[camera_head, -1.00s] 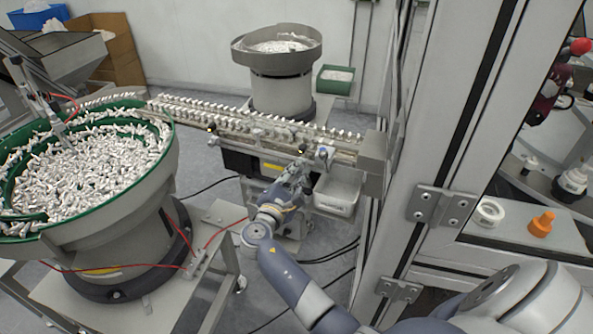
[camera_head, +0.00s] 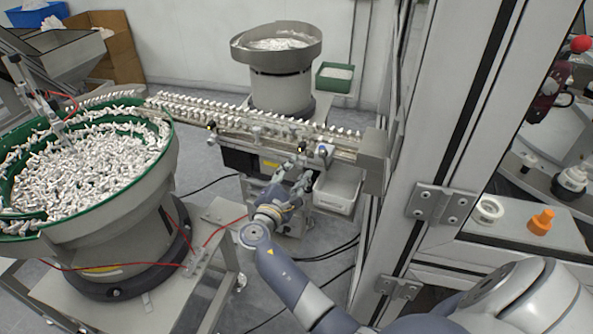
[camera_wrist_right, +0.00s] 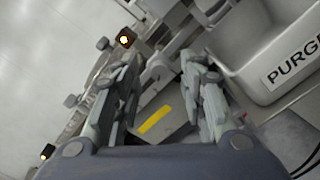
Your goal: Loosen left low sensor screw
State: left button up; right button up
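My right gripper (camera_head: 296,178) is below the front of the rail conveyor (camera_head: 250,128). In the right wrist view, its two fingers (camera_wrist_right: 163,68) are spread apart with nothing between them. A small dark sensor with an orange light (camera_wrist_right: 125,39) sits just beyond the left finger; in the head view this sensor (camera_head: 302,149) is above the gripper. Another sensor (camera_wrist_right: 46,153) is at the lower left of the wrist view and at the conveyor's left part in the head view (camera_head: 211,126). Small round grey knobs (camera_wrist_right: 102,43) sit by the sensors; which is the named screw, I cannot tell. My left gripper is not in view.
A white PURGE bin (camera_wrist_right: 270,60) hangs right of the gripper; it also shows in the head view (camera_head: 338,192). A large green-rimmed bowl feeder (camera_head: 150,190) stands left. A metal frame post (camera_head: 440,150) rises right of my arm.

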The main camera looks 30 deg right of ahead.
jog(key=v, duration=1.1)
jog(key=s+a+f+g+y+b, duration=0.1)
jog(key=s+a+f+y, duration=0.15)
jog(key=f, duration=0.95)
jog(key=s+a+f+g+y, duration=0.15)
jog(key=s+f+y, duration=0.25)
jog(key=f, duration=0.9)
jog(key=s+a+f+g+y+b, duration=0.1)
jog(key=s+f+y, duration=0.25)
jog(key=f, duration=0.85)
jog(key=s+f+m+g+y, duration=0.3)
jog(key=s+f+m, duration=0.2)
jog(key=s+f, duration=0.85)
jog(key=s+f+m+g+y, duration=0.1)
jog(key=s+f+m, duration=0.3)
jog(key=s, duration=0.6)
jog(key=s+d+f+m+g+b, duration=0.1)
jog(key=s+f+m+g, duration=0.1)
jog(key=s, duration=0.9)
jog(key=f+m, duration=0.1)
jog(key=m, duration=0.1)
jog(key=shift+s+f+m+y+b, duration=0.3)
jog(key=shift+s+f+y, duration=0.05)
jog(key=shift+f+y, duration=0.05)
